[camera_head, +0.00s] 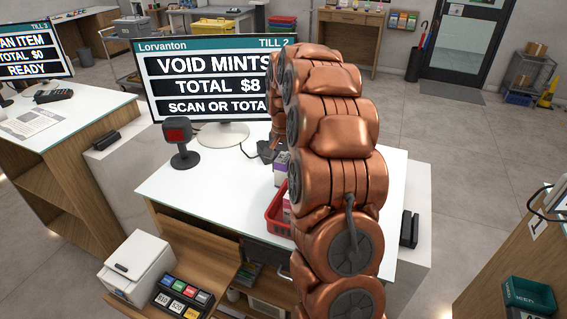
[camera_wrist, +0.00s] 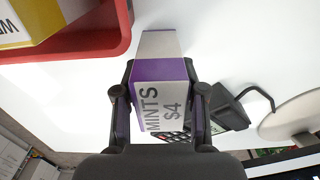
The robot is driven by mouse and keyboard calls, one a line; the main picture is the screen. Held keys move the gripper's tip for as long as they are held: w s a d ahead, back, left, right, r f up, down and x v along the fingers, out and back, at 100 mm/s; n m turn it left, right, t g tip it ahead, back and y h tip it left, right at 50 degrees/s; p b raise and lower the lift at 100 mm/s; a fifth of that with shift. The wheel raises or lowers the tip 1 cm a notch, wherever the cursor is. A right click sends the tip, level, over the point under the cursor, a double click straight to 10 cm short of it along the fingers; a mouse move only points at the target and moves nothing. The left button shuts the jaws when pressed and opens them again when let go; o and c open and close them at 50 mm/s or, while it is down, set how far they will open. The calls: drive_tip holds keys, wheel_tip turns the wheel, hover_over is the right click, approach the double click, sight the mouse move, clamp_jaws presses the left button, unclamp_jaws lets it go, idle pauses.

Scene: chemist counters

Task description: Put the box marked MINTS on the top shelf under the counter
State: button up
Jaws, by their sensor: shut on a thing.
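The box marked MINTS (camera_wrist: 158,85), white-grey with purple edges and "$4" on it, is between the two dark fingers of my gripper (camera_wrist: 160,95) in the wrist view. My gripper is shut on it, above the white counter top (camera_head: 190,180). In the head view my copper arm hides most of the gripper; a small purple and white box (camera_head: 281,166) shows at the arm's left edge, and I cannot tell whether it is the held one. Under the counter, wooden shelving (camera_head: 195,240) shows at the front left, partly hidden by my arm and a printer.
A red basket (camera_head: 276,212) with boxes stands beside the arm; its rim shows in the wrist view (camera_wrist: 120,45). A till screen (camera_head: 205,85) reads "VOID MINTS, TOTAL $8". A scanner (camera_head: 181,140) stands left. A white printer (camera_head: 138,262) and key panel (camera_head: 180,296) sit in front.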

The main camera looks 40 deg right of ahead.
drive_tip(key=shift+f, duration=0.2)
drive_tip(key=o, duration=1.2)
drive_tip(key=shift+c, duration=0.2)
wheel_tip(320, 180, up, 11)
drive_tip(key=b, duration=0.4)
drive_tip(key=shift+w+r, duration=0.1)
drive_tip(key=shift+r, duration=0.5)
drive_tip(key=shift+a, duration=0.1)
